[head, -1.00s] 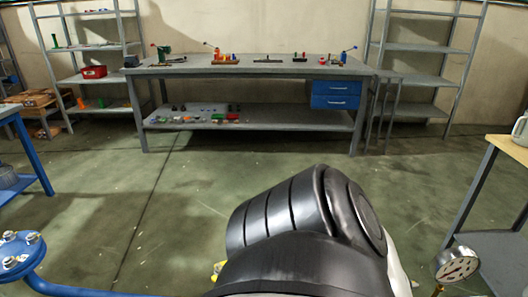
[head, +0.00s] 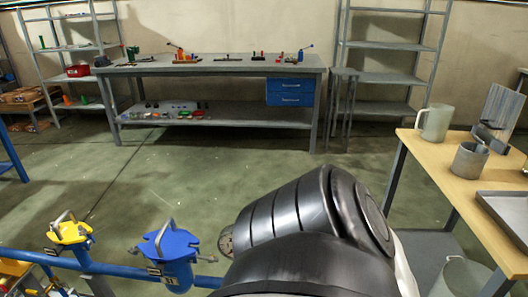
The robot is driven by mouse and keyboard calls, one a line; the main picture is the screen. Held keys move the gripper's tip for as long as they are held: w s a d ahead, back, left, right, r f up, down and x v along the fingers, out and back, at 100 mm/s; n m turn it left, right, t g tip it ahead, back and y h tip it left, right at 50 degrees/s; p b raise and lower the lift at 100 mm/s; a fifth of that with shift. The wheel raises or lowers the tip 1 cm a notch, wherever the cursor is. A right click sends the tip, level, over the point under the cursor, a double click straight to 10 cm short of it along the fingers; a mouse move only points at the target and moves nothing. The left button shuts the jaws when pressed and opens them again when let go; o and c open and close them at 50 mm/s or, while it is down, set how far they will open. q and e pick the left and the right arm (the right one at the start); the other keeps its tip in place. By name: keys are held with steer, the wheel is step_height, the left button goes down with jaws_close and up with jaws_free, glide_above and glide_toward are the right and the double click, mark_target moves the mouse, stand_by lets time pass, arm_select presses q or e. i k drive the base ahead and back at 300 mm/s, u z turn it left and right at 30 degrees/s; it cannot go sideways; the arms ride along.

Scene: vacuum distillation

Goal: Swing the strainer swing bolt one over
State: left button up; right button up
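A blue strainer-like body (head: 176,272) with a blue lugged lid and a grey handle bar over it stands on a blue pipe at the bottom of the head view. A similar fitting with a yellow lid (head: 70,233) stands to its left on the same line. Which of them carries the swing bolt is too small to tell. My black arm link fills the bottom middle and hides what lies behind it, just right of the blue fitting. Neither of my grippers is in view.
The blue pipe (head: 112,269) runs along the lower left. A wooden-topped table (head: 440,165) with a jug (head: 436,122), a cup (head: 469,160) and a tray (head: 507,208) stands at right. A grey workbench (head: 230,66) stands at the back. The green floor between is clear.

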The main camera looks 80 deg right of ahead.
mark_target(199, 256)
steer(key=k, duration=0.35)
steer(key=z, duration=1.8)
steer(key=k, duration=0.5)
steer(key=z, duration=0.9)
steer(key=i, duration=0.65)
steer(key=u, duration=0.6)
